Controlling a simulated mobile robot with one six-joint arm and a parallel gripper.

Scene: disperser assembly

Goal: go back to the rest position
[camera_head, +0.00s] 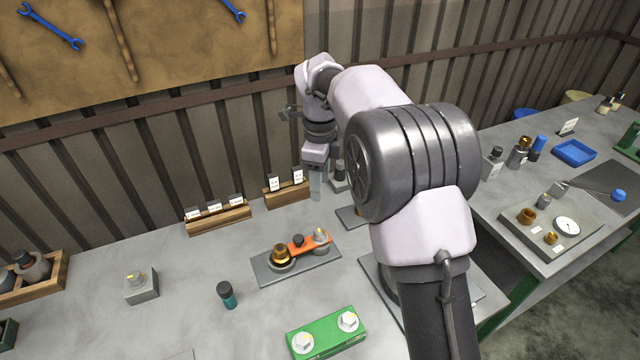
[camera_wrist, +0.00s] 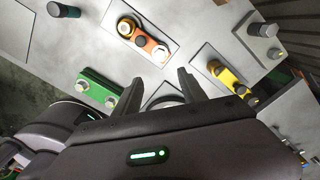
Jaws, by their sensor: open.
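My gripper (camera_head: 316,180) hangs above the back of the workbench, pointing down, right of the small wooden card holders. In the wrist view my gripper (camera_wrist: 158,88) shows two dark fingers spread apart with nothing between them. Below it is a grey plate (camera_head: 262,277) bearing an orange link (camera_head: 297,246), a brass part (camera_head: 281,254) and a dark knob. My arm covers part of the bench on the right in the head view.
A yellow part (camera_wrist: 228,79) lies on another plate. A grey block (camera_head: 141,287) is at left. A second bench (camera_head: 535,265) stands right. The bench between these is clear.

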